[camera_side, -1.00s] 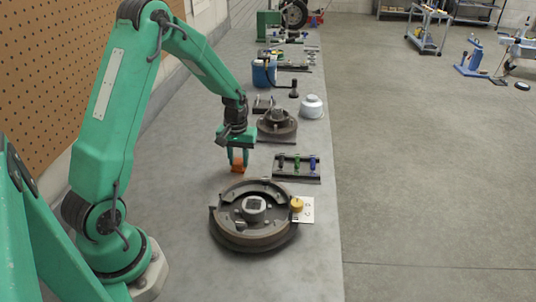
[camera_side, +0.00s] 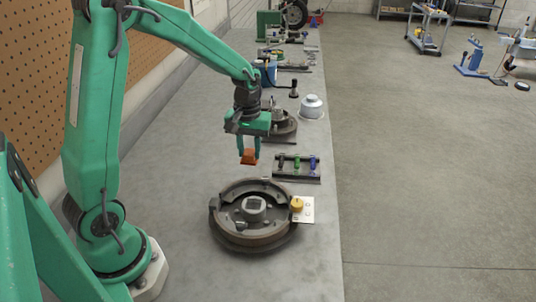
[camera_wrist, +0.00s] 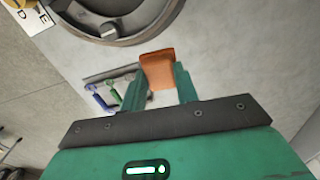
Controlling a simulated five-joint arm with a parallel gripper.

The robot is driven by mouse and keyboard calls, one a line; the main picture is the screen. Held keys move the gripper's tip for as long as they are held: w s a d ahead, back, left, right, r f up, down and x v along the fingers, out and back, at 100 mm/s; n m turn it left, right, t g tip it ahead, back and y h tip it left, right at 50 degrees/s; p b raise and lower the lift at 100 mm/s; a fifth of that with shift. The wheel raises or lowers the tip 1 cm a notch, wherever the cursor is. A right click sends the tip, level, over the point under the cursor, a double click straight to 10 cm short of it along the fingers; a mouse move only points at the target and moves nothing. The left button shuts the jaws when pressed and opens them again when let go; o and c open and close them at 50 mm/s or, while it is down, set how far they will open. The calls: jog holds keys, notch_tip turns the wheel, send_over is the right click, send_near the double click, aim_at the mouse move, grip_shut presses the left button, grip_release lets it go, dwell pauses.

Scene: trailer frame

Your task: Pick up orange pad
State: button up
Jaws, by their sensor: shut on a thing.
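The orange pad (camera_side: 249,157) is between the fingertips of my gripper (camera_side: 249,150), which is shut on it. It looks raised above the grey bench, behind the brake drum assembly in the side view. In the wrist view the orange pad (camera_wrist: 158,69) sticks out past the green fingertips of my gripper (camera_wrist: 157,84). Its faces against the fingers are hidden.
The round brake assembly (camera_side: 252,232) lies on the bench nearer the side camera, with a yellow knob (camera_side: 297,204) on a white card (camera_side: 308,212) beside it. A dark rack (camera_side: 297,176) with coloured tools stands to the right.

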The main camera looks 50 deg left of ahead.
jog(key=shift+s+d+r, duration=0.15)
jog(key=shift+d+r, duration=0.4)
jog(key=shift+d, duration=0.3)
jog(key=shift+s+d+r, duration=0.1)
jog(key=shift+d+r, duration=0.4)
jog(key=shift+d, duration=0.35)
jog(key=o, duration=0.4)
jog(key=c, duration=0.3)
jog(key=shift+s+d+r, duration=0.5)
jog(key=shift+s+d, duration=0.3)
jog(key=shift+d, duration=0.9)
jog(key=shift+s+d+r, duration=0.55)
jog(key=shift+s+d, duration=0.2)
jog(key=shift+d, duration=1)
jog(key=shift+s+d+r, duration=0.5)
jog(key=shift+s+d, duration=0.3)
jog(key=shift+d, duration=0.9)
